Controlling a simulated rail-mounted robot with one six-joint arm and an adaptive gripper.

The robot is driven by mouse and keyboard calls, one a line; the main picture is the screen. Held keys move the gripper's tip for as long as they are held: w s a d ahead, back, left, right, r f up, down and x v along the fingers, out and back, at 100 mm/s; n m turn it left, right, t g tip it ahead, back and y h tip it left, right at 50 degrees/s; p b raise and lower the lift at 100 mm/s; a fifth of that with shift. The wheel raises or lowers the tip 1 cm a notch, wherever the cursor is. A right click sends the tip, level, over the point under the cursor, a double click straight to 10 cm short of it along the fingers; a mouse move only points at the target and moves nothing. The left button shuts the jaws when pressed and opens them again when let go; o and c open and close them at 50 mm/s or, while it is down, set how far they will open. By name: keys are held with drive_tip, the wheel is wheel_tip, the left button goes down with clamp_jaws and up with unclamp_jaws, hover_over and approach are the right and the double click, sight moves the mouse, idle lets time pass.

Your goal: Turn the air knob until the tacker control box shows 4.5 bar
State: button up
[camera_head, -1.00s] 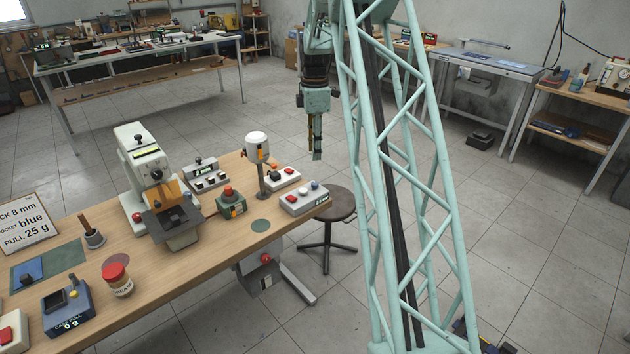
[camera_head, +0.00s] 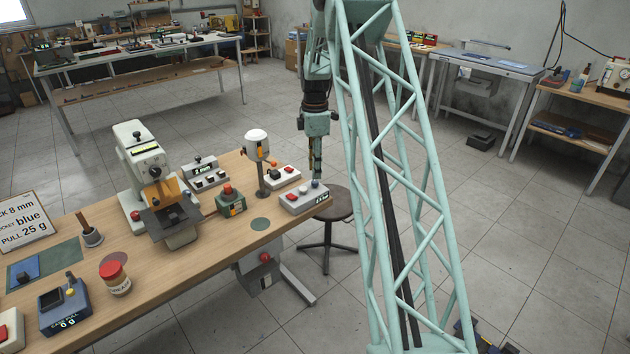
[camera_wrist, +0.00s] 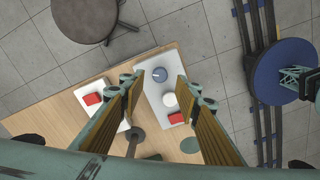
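A white control box (camera_head: 297,204) stands at the right end of the wooden bench, with a red button, a pale button, a blue-grey knob and a small lit display (camera_head: 322,197). The display digits are too small to read. My gripper (camera_head: 316,180) points straight down at the knob end of the box. In the wrist view, the gripper (camera_wrist: 160,80) is open, with one finger on each side of the blue knob (camera_wrist: 159,75). The knob's pale pointer mark shows. I cannot tell whether the fingertips touch the knob.
A second white box (camera_head: 280,178) with a red button stands behind, close to the gripper. A post with a white head (camera_head: 257,146) rises to the left. A dark round stool (camera_head: 340,205) stands off the bench end. A white press machine (camera_head: 142,160) is farther left.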

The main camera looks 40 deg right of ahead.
sight(315, 182)
drive_tip(key=shift+f+b, duration=0.35)
drive_tip(key=shift+f, duration=2)
drive_tip(key=c, duration=0.8)
drive_tip(key=shift+c, duration=0.2)
